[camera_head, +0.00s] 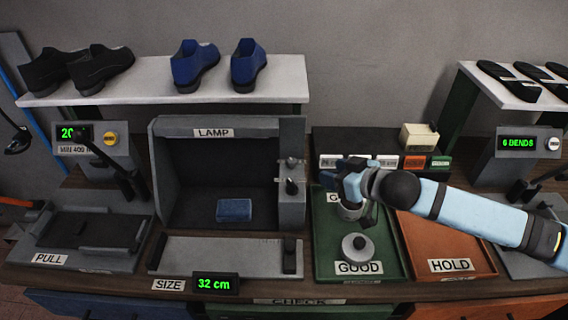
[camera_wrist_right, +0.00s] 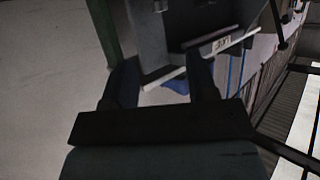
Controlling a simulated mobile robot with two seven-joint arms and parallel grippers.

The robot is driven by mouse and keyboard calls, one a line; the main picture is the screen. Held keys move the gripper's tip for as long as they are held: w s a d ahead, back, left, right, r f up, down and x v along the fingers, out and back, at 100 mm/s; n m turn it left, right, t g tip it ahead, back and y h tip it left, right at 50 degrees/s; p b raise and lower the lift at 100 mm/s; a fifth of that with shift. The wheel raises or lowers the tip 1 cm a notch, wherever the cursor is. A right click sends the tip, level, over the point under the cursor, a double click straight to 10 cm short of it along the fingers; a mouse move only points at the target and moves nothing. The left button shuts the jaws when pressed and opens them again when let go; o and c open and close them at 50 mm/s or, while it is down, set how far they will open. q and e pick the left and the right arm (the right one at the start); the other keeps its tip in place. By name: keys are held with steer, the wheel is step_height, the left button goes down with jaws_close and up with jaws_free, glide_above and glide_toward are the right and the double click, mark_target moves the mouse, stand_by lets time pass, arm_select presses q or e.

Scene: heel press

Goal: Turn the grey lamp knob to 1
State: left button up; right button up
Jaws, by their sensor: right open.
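The grey lamp booth (camera_head: 165,165) stands in the middle of the bench with a LAMP label on its top edge. Its knob (camera_head: 291,187) is small and dark, on the grey panel at the booth's right side; its exact pointing and any numbers are too small to read. My right gripper (camera_head: 328,178) is open and empty, just to the right of the knob and apart from it. In the right wrist view the two fingers (camera_wrist_right: 162,78) are spread, with part of a grey, labelled housing beyond them. My left gripper is not in view.
A blue block (camera_head: 234,210) lies inside the booth. A green GOOD tray (camera_head: 323,262) holding a round metal lidded piece (camera_head: 357,247) is below my right gripper. An orange HOLD tray (camera_head: 470,245) is right of it. Blue shoes (camera_head: 195,66) stand on the shelf above the booth.

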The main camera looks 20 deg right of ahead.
mark_target(295, 162)
steer(key=p+x, duration=0.1)
steer(key=x, duration=1.2)
steer(key=shift+w+a+p, duration=0.2)
steer(key=shift+p, duration=0.1)
steer(key=shift+c, duration=0.3)
